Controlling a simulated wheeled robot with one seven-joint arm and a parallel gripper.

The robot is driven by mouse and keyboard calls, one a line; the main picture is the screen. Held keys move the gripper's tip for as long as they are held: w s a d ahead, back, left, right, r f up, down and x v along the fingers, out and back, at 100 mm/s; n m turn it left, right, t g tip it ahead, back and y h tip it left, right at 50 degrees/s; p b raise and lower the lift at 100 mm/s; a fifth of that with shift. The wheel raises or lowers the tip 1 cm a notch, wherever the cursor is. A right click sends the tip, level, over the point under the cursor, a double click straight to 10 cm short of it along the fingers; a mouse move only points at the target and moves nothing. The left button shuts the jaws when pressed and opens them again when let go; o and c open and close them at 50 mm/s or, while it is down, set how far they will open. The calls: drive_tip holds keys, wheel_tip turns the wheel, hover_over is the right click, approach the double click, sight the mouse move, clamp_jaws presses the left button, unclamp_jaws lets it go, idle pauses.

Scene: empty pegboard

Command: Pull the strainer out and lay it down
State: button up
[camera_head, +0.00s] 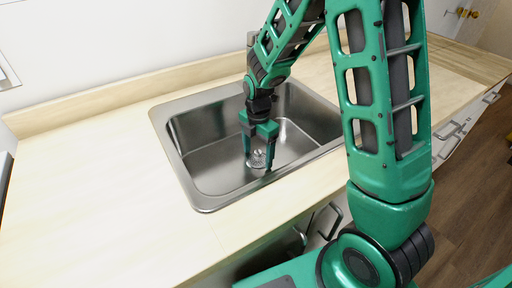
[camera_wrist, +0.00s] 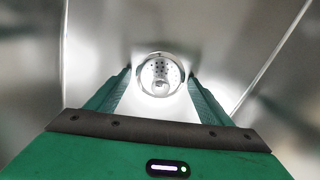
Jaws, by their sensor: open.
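The strainer (camera_head: 257,159) is a small metal basket with holes, low in the steel sink (camera_head: 205,172). In the wrist view the strainer (camera_wrist: 160,73) shows from above as a round perforated disc with a bright rim and a small knob in its middle. My gripper (camera_head: 260,158) points down into the sink, with one green finger on each side of the strainer. In the wrist view my gripper (camera_wrist: 160,85) is open, its fingers spread left and right of the strainer. I cannot tell whether either finger touches it.
The sink walls stand around my gripper, and the sink's rim (camera_head: 180,178) is level with the wooden countertop. The countertop (camera_head: 90,180) is bare to the left of the sink.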

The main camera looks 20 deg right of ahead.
sight(258, 152)
drive_tip(key=shift+f, duration=0.1)
drive_tip(key=c, duration=1.3)
drive_tip(key=shift+r, duration=1.6)
drive_tip(key=shift+r, duration=2.2)
